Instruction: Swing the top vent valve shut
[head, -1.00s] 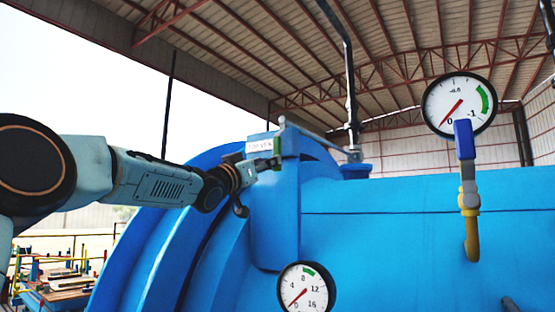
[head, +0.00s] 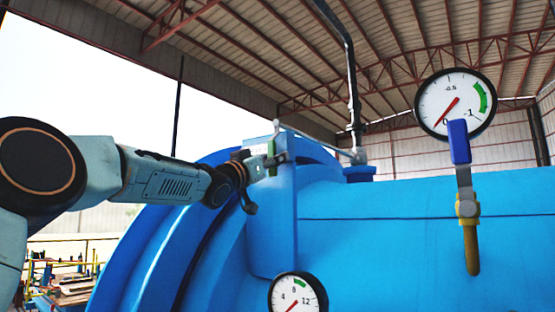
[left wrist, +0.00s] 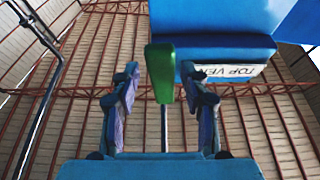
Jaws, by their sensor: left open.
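The top vent valve's green handle (left wrist: 160,72) stands between the two fingers of my left gripper (left wrist: 160,88) in the left wrist view. The fingers are apart, with a gap showing on each side of the handle. A white label reading "TOP VE…" (left wrist: 235,71) is on the blue housing beside it, partly hidden by a finger. In the head view my left gripper (head: 266,164) is at the blue housing (head: 284,210), and the green handle (head: 272,157) shows small at its fingers. My right gripper is not in view.
A grey rod (head: 318,138) runs from the housing top to a vertical pipe (head: 354,90). The blue autoclave (head: 400,235) fills the lower right. Open air lies above the arm.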

